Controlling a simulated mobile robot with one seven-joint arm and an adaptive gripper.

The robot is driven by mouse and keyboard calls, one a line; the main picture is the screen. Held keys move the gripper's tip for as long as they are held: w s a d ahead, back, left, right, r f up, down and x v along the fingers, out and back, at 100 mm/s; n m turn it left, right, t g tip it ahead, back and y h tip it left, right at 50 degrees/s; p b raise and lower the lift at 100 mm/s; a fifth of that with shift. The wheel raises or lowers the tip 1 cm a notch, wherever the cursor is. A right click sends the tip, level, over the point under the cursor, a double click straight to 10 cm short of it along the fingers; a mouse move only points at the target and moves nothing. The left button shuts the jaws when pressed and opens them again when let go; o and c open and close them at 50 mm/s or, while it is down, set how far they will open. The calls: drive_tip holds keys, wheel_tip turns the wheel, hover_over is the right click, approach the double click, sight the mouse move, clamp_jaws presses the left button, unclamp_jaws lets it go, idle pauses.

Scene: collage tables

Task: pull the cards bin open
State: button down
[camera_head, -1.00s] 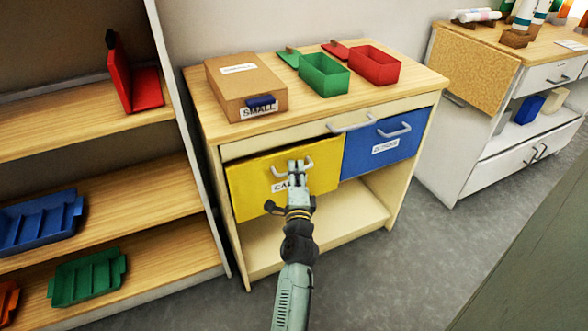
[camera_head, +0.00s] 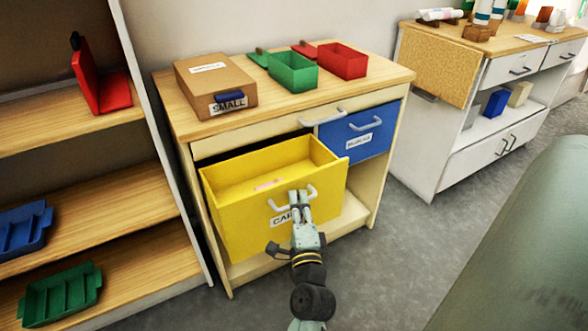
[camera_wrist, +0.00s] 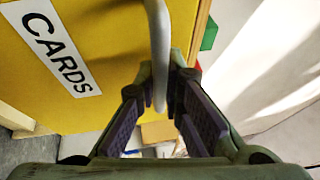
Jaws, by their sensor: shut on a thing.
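The yellow cards bin (camera_head: 232,217) sticks out of the wooden cabinet on the left side, below its top. I can see into it, and a small pinkish item (camera_head: 268,184) lies on its floor. My gripper (camera_head: 299,197) is shut on the bin's grey handle (camera_head: 311,191) at the front. In the wrist view the handle (camera_wrist: 158,40) stands between the fingers (camera_wrist: 160,90), with the CARDS label (camera_wrist: 52,45) beside it. In the head view my gripper hides part of the label.
The blue bin (camera_head: 358,140) to the right is shut. A cardboard box (camera_head: 214,80), a green box (camera_head: 292,72) and a red box (camera_head: 343,60) stand on the cabinet top. A shelf unit (camera_head: 110,191) stands close on the left. Grey floor (camera_head: 390,235) is free in front.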

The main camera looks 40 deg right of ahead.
drive_tip(key=c, duration=1.7)
unclamp_jaws()
